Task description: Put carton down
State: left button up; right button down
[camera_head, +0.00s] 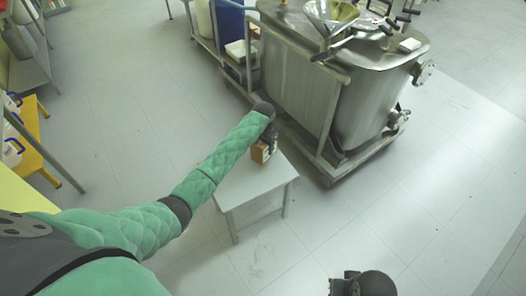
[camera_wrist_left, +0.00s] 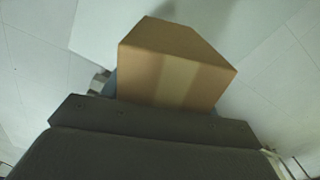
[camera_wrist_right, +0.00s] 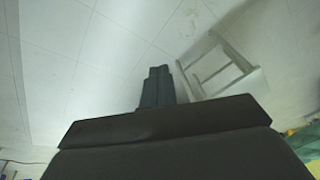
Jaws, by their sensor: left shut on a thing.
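The carton (camera_head: 261,152) is a small brown box at the end of my left arm, over the small white table (camera_head: 232,193). Whether it touches the tabletop I cannot tell. In the left wrist view the carton (camera_wrist_left: 175,70) fills the middle, with a paler tape strip down its near face. My left gripper (camera_head: 268,141) is shut on it; the fingers are mostly hidden by the carton. My right gripper (camera_wrist_right: 157,86) is empty, its fingers together in the right wrist view, away from the table.
A large steel reactor vessel (camera_head: 318,90) on a wheeled frame stands just behind the table. A cart with a blue bin (camera_head: 230,22) is at the back. A yellow step stand (camera_head: 38,150) with white jugs is at the left. The floor at right is clear.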

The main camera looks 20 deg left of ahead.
pick_arm(q)
jog(key=shift+a+f+p, duration=0.1)
jog(key=shift+f+p, duration=0.25)
jog(key=shift+f, duration=1.75)
pick_arm(e)
jog(key=shift+s+d+r, duration=0.3)
jog(key=shift+d+r, duration=0.15)
jog(key=shift+d, duration=0.15)
pick_arm(q)
jog(key=shift+f, duration=0.15)
jog(key=o, duration=1.1)
jog(key=shift+o, duration=0.2)
pick_arm(e)
jog(key=shift+w+a, duration=0.1)
